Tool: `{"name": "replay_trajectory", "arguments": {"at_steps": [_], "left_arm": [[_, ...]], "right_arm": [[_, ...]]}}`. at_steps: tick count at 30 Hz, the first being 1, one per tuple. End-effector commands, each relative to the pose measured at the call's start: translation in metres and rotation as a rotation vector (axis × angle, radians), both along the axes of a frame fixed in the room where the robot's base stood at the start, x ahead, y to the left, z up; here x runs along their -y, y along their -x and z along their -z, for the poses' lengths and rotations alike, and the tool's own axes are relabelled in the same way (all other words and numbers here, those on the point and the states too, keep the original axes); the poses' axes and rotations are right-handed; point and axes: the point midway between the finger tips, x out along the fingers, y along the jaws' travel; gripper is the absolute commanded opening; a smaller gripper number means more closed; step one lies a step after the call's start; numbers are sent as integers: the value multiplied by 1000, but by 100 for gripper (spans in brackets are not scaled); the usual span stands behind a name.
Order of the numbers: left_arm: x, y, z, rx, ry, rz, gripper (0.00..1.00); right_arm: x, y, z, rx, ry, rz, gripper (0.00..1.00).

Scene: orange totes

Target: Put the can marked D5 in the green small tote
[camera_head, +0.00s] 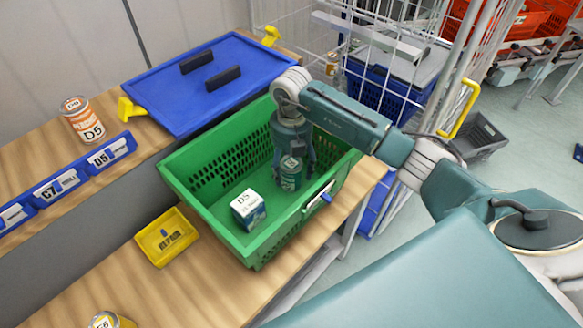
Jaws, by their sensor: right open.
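An orange and white can marked D5 (84,121) stands upright on the wooden shelf at the left. The green small tote (183,185) stands on the wooden table in the middle. My right gripper (293,160) reaches down into the tote, open, with its fingers around or just behind a green can (290,175). I cannot tell whether they touch it, and I cannot read its marking. A white and teal box marked D5 (247,209) also sits in the tote. My left gripper is not in view.
A blue lid (165,93) with black handles lies behind the tote. A small yellow tray (166,236) is beside it. Another can (108,320) shows at the bottom edge. A white wire cage (290,35) stands behind.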

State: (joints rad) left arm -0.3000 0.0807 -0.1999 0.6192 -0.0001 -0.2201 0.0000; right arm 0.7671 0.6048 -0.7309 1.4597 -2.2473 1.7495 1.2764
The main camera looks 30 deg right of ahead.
Motion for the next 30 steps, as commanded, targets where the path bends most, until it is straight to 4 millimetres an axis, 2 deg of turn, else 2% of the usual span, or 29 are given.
{"name": "replay_trajectory", "arguments": {"at_steps": [5,7,15,21,25,30], "left_arm": [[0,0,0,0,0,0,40],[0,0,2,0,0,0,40],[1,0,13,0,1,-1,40],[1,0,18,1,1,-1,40],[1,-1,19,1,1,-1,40],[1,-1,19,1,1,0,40]], "right_arm": [[0,-1,-8,3,0,0,64],[0,-2,-17,5,1,0,64],[0,-2,-75,6,1,-1,64],[0,-1,-109,4,0,0,64],[0,-1,-120,2,-1,0,64],[0,0,-124,0,0,1,64]]}}
